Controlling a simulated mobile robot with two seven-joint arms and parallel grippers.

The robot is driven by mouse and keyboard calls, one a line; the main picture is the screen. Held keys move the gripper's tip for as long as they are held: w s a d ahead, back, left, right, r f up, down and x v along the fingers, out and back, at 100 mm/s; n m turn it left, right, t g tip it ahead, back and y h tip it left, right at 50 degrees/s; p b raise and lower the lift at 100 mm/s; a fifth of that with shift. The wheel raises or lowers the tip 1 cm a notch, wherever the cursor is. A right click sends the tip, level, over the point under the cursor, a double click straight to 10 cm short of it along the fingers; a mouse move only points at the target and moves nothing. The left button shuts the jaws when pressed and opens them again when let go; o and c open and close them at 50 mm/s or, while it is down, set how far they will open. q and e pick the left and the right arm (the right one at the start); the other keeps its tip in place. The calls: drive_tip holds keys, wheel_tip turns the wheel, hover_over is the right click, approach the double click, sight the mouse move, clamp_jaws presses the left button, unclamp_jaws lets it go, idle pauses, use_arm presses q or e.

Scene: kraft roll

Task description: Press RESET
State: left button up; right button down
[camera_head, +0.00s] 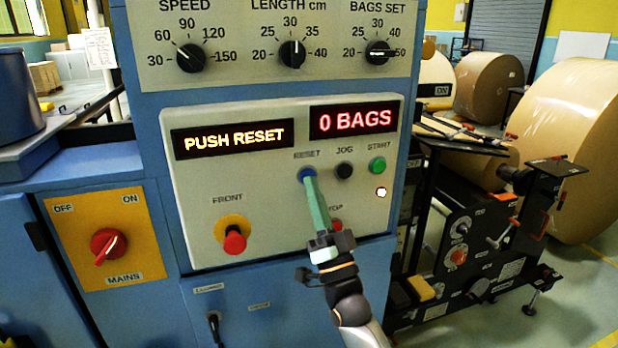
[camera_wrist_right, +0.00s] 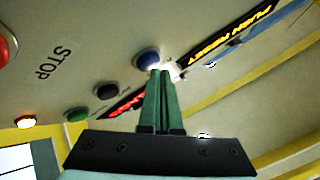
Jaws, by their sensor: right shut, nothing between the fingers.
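The blue RESET button (camera_head: 307,173) is on the pale control panel (camera_head: 280,225), below the displays. My right gripper (camera_head: 311,180) is shut and empty, with its green fingertips at the lower edge of the button in the head view. In the right wrist view the blue button (camera_wrist_right: 148,60) shows just beyond the tips of the shut green fingers (camera_wrist_right: 160,75). I cannot tell whether the tips touch it. The left display (camera_head: 233,139) reads PUSH RESET and the right display (camera_head: 353,119) reads 0 BAGS. My left gripper is not in view.
The black JOG button (camera_head: 344,170) and green START button (camera_head: 377,165) sit right of RESET. A red FRONT knob (camera_head: 234,241) sticks out at lower left. Dials (camera_head: 292,53) are above.

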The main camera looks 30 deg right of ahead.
drive_tip(key=shift+w+d, duration=0.1)
drive_tip(key=shift+w, duration=0.35)
idle(0.4)
drive_tip(key=shift+s, duration=0.1)
drive_tip(key=shift+s+a, duration=0.2)
drive_tip(key=shift+s, duration=0.55)
drive_tip(key=shift+s+p, duration=0.1)
drive_tip(key=shift+p, duration=0.2)
drive_tip(key=s, duration=0.2)
drive_tip(key=s+a+p, duration=0.1)
drive_tip(key=s, duration=0.1)
drive_tip(key=shift+s+a, duration=0.1)
drive_tip(key=shift+s, duration=0.2)
idle(0.5)
